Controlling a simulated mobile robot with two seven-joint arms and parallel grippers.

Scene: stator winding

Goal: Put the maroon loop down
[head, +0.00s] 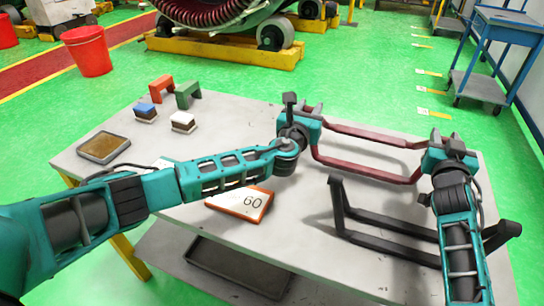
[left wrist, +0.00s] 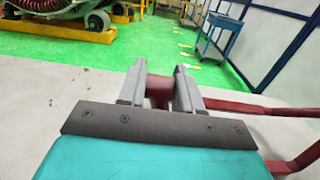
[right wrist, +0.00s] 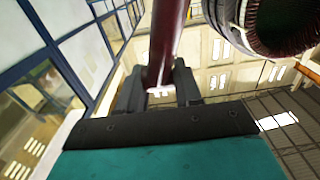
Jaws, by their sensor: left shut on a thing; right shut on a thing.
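The maroon loop (head: 368,134) is a long, flat closed frame, held between my two grippers over the right part of the table (head: 240,110). My left gripper (head: 300,112) is shut on its left end; in the left wrist view the maroon bar (left wrist: 159,92) sits between the two grey fingers. My right gripper (head: 447,143) is shut on its right end; in the right wrist view the maroon bar (right wrist: 165,50) runs up from between the fingers. I cannot tell whether the loop touches the table. A black cradle (head: 390,240) stands nearer, below the loop in the head view.
A blue cart (head: 500,50) stands beyond on the floor.

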